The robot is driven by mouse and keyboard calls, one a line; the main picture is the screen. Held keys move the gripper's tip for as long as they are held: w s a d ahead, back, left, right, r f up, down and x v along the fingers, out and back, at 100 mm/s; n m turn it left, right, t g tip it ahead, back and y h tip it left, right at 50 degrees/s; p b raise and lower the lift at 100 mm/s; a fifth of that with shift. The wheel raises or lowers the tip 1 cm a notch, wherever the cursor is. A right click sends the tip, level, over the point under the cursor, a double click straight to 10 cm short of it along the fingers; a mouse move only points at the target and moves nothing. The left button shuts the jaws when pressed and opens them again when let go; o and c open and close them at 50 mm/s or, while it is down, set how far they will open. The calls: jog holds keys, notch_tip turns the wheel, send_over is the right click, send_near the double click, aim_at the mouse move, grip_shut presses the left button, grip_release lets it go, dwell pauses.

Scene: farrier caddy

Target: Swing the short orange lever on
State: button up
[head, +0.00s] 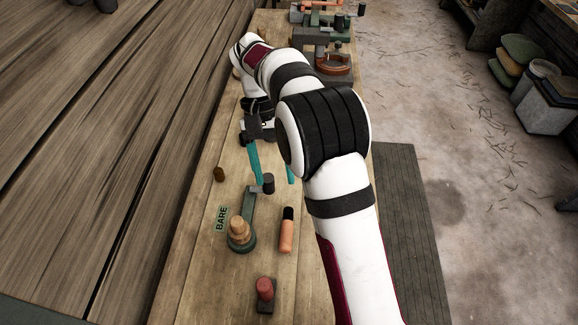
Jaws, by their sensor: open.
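A short orange piece with a black end (286,234) is on the bench, right of a green crank arm (249,207); I cannot tell whether it is the lever or how it is mounted. The crank arm runs from a round green base with a stacked tan knob (239,228) to a dark knob (268,182) at its far end. My gripper (274,179) has two teal fingers, spread apart and pointing toward the near end of the bench. The dark knob appears between the fingertips in the picture; contact cannot be judged. My arm hides part of the bench to the right.
A green label reading BARE (221,219) lies left of the tan knob. A red knob on a dark base (265,289) is nearer, and a small brown peg (219,174) stands at left. Clamp-like green hardware (322,35) occupies the far end.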

aim_at(285, 232)
jog(key=x, duration=1.6)
jog(key=shift+w+a+f, duration=0.1)
jog(key=shift+w+a, duration=0.1)
grip_shut()
dwell(0.5)
